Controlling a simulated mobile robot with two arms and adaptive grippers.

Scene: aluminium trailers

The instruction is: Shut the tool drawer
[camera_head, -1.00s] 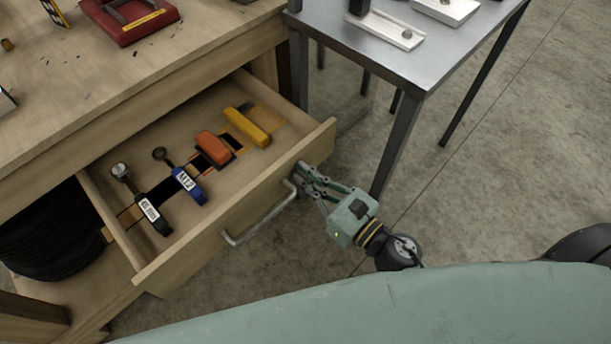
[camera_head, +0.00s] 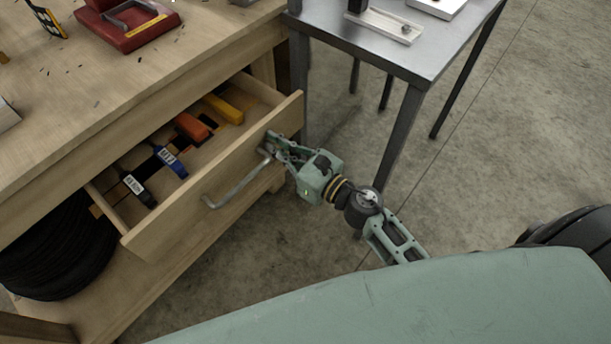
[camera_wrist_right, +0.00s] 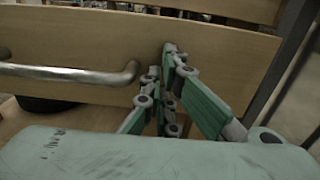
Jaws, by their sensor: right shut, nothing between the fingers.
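The wooden tool drawer (camera_head: 178,218) is partly open under the workbench. Its front and metal bar handle (camera_head: 238,186) face me. Inside lie an orange tool (camera_head: 192,127), a yellow tool (camera_head: 223,109), a blue-handled tool (camera_head: 171,162) and a black-handled tool (camera_head: 138,189), their far ends hidden under the bench top. My right gripper (camera_head: 270,143) is shut and empty, its fingertips at the drawer front beside the handle's right end. In the right wrist view the fingers (camera_wrist_right: 168,55) are against or very near the drawer front (camera_wrist_right: 215,60), right of the handle (camera_wrist_right: 75,73). My left gripper is not in view.
The workbench top (camera_head: 60,110) carries a red tool (camera_head: 125,25). A grey metal table (camera_head: 425,50) stands to the right, its near leg (camera_head: 398,140) close to my right arm. Black tyres (camera_head: 55,245) sit on the shelf below. The floor in front is clear.

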